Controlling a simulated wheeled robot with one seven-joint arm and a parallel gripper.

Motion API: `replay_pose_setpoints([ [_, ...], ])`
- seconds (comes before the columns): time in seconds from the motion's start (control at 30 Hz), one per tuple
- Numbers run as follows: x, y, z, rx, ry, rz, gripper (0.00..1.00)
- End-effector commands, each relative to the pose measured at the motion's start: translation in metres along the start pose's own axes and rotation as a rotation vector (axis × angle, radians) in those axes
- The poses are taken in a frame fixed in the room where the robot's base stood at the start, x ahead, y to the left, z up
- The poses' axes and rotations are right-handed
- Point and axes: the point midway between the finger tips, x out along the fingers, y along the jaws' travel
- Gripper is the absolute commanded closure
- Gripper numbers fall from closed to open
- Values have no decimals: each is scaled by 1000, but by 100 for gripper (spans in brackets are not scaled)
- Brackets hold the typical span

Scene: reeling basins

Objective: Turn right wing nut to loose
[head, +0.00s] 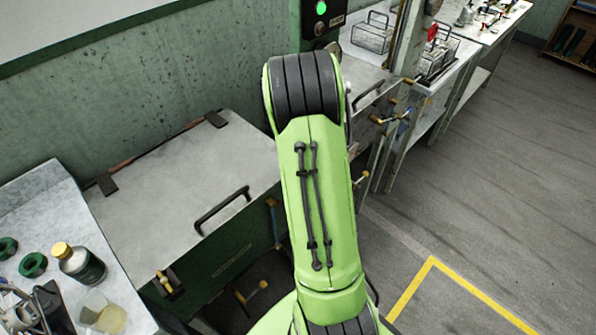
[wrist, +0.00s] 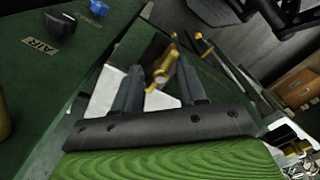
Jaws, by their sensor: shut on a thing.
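In the wrist view, a brass wing nut (wrist: 161,74) sits between the two dark fingers of my gripper (wrist: 160,66). My gripper is shut on it. The fingers hide part of the nut, and I cannot read from its pose how tight it is. In the head view, my green arm covers the middle, and my gripper and the held nut are hidden behind it.
A closed bin with a grey lid (head: 160,165) and black handle stands at left. A table (head: 40,195) with a bottle (head: 78,262) is at lower left. A bench with wire baskets (head: 372,33) stands behind at right. The floor (head: 510,170) at right is clear.

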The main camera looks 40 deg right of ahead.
Motion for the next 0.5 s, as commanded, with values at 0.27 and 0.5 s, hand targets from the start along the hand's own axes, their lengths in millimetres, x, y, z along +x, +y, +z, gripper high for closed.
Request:
replay_pose_setpoints([
  [0.27, 0, 0, 0, -48, 1, -1, 86],
  [0.5, 0, 0, 0, -50, 1, -2, 86],
])
